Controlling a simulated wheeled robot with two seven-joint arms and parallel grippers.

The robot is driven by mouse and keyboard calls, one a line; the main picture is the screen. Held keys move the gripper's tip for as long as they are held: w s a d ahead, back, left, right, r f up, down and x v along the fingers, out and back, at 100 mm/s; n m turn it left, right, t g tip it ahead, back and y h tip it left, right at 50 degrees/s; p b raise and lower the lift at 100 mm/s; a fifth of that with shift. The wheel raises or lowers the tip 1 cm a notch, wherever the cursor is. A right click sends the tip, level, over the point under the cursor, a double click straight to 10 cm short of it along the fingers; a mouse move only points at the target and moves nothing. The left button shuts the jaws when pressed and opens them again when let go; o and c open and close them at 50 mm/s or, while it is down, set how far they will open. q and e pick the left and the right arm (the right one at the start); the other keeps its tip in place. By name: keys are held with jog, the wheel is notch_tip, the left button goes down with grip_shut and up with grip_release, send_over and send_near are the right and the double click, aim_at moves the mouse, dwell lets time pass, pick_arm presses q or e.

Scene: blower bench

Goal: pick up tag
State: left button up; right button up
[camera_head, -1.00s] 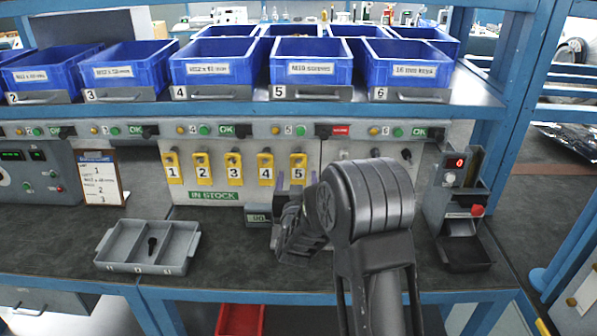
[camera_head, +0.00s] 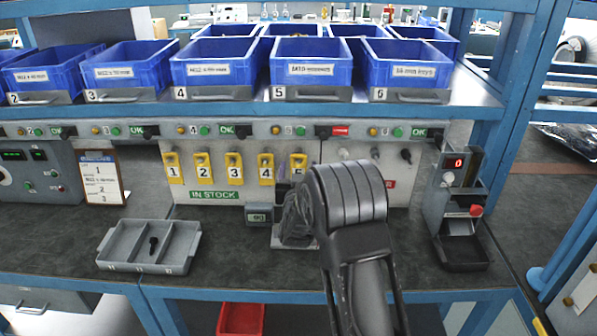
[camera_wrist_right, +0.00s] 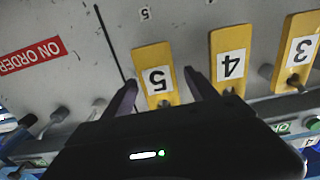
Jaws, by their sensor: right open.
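Several yellow numbered tags hang on pegs on the grey panel above the "IN STOCK" label (camera_head: 214,195): tag 1 (camera_head: 173,168), tag 2 (camera_head: 204,167), tag 3 (camera_head: 234,168), tag 4 (camera_head: 266,168) and tag 5 (camera_head: 298,163). My right gripper (camera_wrist_right: 160,78) is open and empty in front of tag 5. In the upside-down right wrist view, tag 5 (camera_wrist_right: 156,88) shows between its two dark fingers, with tag 4 (camera_wrist_right: 231,62) just right of them. Contact cannot be told. In the head view my right wrist hides the fingertips and covers tag 5's lower part. My left gripper is not in view.
Right of tag 5, the panel has bare pegs and a red "ON ORDER" label (camera_wrist_right: 31,55). A grey tray (camera_head: 117,264) with a small dark part stands at left. A clipboard (camera_head: 101,178) and a device with a red button (camera_head: 448,190) flank the panel. Blue bins (camera_head: 310,72) line the shelf above.

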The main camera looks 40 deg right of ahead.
jog(key=shift+c, duration=0.6)
jog(key=c, duration=1.3)
jog(key=shift+r, duration=0.2)
jog(key=b+v, duration=0.2)
jog(key=v, duration=1.6)
jog(key=shift+a+r, duration=0.1)
jog(key=shift+r, duration=0.4)
